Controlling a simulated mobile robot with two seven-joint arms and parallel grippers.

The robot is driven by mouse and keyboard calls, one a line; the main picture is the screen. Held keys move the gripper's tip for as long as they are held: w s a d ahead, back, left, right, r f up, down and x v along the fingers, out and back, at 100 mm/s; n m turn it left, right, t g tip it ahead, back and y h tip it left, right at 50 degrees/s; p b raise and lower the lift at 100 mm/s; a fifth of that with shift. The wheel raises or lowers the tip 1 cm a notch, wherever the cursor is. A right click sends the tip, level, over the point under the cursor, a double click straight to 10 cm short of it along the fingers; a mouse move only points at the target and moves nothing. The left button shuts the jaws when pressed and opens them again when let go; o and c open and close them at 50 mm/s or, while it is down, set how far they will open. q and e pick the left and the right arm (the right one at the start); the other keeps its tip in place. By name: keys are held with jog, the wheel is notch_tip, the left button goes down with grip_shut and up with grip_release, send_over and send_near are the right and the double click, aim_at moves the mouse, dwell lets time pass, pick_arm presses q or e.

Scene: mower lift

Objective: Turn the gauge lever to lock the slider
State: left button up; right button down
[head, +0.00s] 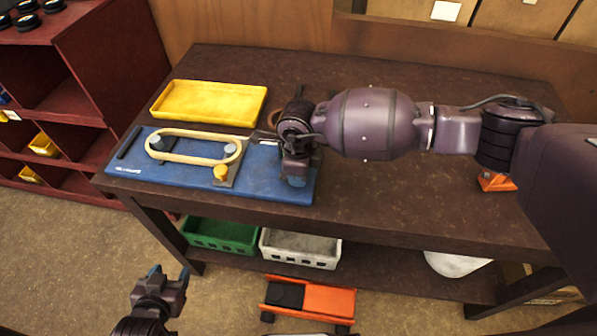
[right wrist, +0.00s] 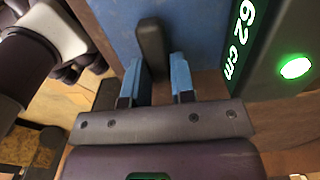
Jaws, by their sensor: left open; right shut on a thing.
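The blue gauge board (head: 262,187) lies on the dark workbench. A tan belt loop (head: 190,158) lies on it around grey round posts. My right gripper (head: 296,181) is at the board's right end, pointing down. My left gripper (head: 168,273) is open and empty, low in front of the bench.
A yellow tray (head: 210,118) stands behind the board. Green (head: 218,236) and white (head: 300,249) bins are on the lower shelf. An orange and black mower (head: 310,298) is on the floor. Red shelving (head: 75,90) stands left. My right arm spans the bench's right half.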

jog(key=c, duration=1)
grip_release()
jog(key=shift+o, duration=0.2)
jog(key=shift+r, duration=0.1)
notch_tip(320, 180, up, 11)
jog(key=shift+f, duration=0.2)
